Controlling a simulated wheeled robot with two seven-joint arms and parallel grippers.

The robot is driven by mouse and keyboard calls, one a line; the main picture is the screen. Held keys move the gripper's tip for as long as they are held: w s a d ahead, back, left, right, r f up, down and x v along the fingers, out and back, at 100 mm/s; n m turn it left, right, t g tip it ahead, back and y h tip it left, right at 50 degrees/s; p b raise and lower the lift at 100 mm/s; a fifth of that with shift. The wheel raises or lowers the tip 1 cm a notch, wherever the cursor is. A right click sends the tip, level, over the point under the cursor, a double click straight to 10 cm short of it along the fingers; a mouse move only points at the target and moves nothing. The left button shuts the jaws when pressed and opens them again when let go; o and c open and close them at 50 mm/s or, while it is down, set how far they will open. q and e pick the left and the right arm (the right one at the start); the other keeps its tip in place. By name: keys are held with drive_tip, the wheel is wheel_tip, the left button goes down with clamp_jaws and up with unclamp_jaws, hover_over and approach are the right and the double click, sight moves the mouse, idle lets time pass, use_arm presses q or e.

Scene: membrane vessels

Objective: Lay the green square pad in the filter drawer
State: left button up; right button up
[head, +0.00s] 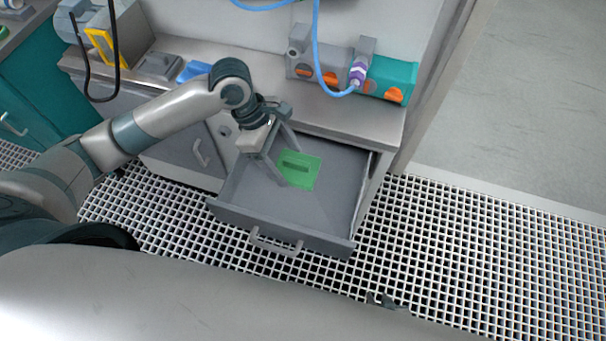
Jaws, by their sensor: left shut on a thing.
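The green square pad (311,177) is inside the outline of the open grey filter drawer (336,211), towards its back middle. A darker raised strip, like a grip, runs across the pad. My left gripper (290,168) reaches down over the pad and is shut on it at this strip. I cannot tell whether the pad touches the drawer floor or is held just above it. A small dark tip (384,300), seemingly my right gripper, shows at the bottom past my body; its jaws cannot be made out.
The drawer is pulled out from a grey cabinet, its handle (273,246) facing me. On the counter are a teal-and-grey unit (389,78) with a blue hose, a blue item (194,71) and a yellow-framed box (105,48). The grid floor at right is clear.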

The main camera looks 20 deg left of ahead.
idle(0.3)
use_arm(q)
hover_over(294, 189)
drive_tip(key=a, duration=0.2)
drive_tip(key=shift+w+d+f, duration=0.1)
drive_tip(key=shift+f, duration=1.5)
drive_tip(key=shift+d+f, duration=0.1)
drive_tip(key=shift+f, duration=1.45)
use_arm(e)
drive_tip(key=shift+d+f, duration=0.15)
use_arm(q)
wheel_tip(294, 189, down, 3)
drive_tip(key=shift+r+b, duration=0.1)
drive_tip(key=shift+b, duration=0.25)
drive_tip(key=shift+f, duration=0.45)
use_arm(e)
drive_tip(key=shift+s+d+f+g, duration=0.25)
drive_tip(key=shift+s+g, duration=0.15)
drive_tip(key=shift+s, duration=0.25)
